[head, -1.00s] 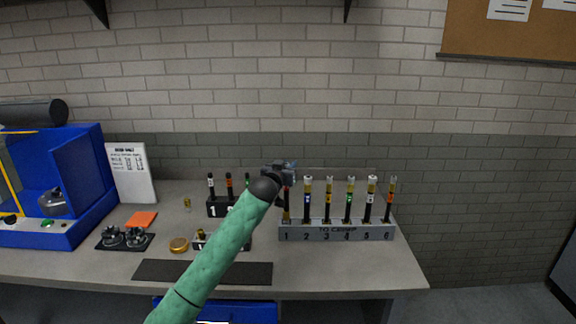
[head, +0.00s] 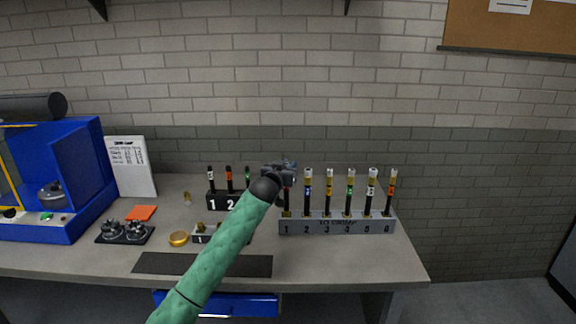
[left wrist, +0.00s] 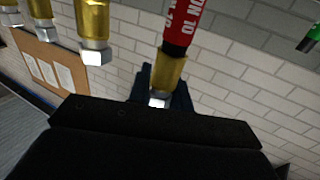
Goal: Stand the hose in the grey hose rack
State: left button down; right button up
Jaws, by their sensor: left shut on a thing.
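The grey hose rack (head: 350,226), numbered 1 to 6, stands on the right of the bench. Slots 2 to 6 hold upright dark hoses with brass tops. My left gripper (head: 284,169) is above slot 1, at the rack's left end, shut on a hose (head: 286,200). That hose hangs upright, its lower brass end at the rack's top by slot 1; I cannot tell whether it is seated. In the left wrist view the held hose (left wrist: 184,25) has a red label and a brass fitting between the jaws. My right gripper is not in view.
Close left of the held hose is a black numbered rack (head: 216,202) with short hoses. Neighbouring brass hose tops (left wrist: 93,25) are near the gripper.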

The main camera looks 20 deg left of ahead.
pick_arm(q)
jog(key=shift+f, duration=0.25)
jog(key=shift+f+b, duration=0.4)
jog(key=shift+f, duration=0.3)
jog(key=c, duration=1.2)
grip_release()
jog(key=shift+f, duration=0.1)
